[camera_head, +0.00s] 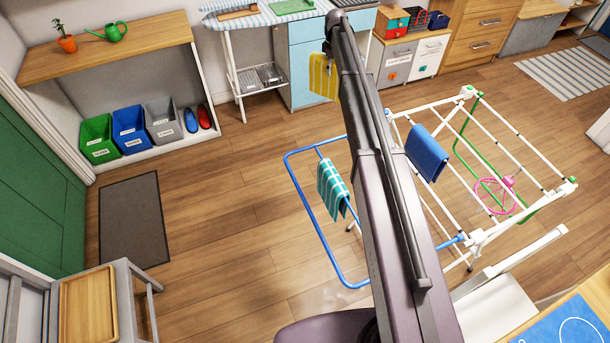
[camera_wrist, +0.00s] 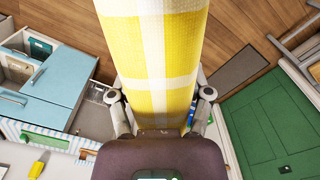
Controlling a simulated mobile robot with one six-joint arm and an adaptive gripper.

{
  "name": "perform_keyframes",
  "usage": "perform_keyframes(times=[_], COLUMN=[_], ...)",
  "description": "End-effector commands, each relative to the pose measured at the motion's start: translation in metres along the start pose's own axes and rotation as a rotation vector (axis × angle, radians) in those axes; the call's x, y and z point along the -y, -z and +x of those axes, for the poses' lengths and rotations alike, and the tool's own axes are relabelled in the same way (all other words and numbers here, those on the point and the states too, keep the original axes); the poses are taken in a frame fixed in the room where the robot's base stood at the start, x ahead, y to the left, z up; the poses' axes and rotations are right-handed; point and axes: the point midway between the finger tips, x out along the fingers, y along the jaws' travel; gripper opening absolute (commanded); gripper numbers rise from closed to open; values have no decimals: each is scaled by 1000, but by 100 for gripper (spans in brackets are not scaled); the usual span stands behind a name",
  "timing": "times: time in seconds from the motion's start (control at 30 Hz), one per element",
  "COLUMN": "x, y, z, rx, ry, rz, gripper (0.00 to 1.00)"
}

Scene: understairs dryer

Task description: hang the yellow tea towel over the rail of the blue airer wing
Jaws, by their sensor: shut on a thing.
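The yellow tea towel (camera_head: 322,76) with pale checks hangs from my gripper (camera_head: 330,50), in front of the light-blue cabinet in the head view. In the wrist view the towel (camera_wrist: 160,60) fills the middle between the two fingers of my gripper (camera_wrist: 162,108), which is shut on it. The blue airer wing (camera_head: 313,235) extends to the left of the white airer, with a teal striped cloth (camera_head: 332,188) over one of its rails. The towel is beyond the wing, apart from it. My arm hides part of the wing and the airer's near left side.
The white airer (camera_head: 520,148) carries a blue cloth (camera_head: 426,152) and a pink hanger-like item (camera_head: 494,195). Green, blue and grey bins (camera_head: 130,130) stand under a wooden shelf (camera_head: 110,50).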

Motion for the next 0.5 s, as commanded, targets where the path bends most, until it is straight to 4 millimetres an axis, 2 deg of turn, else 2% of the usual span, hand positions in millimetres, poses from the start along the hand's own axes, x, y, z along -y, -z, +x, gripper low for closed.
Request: perform_keyframes(times=[0.37,0.5], x=[0,0], y=[0,0], z=[-47,-53], rx=[0,0], ry=[0,0], rz=[0,0], gripper=[14,14])
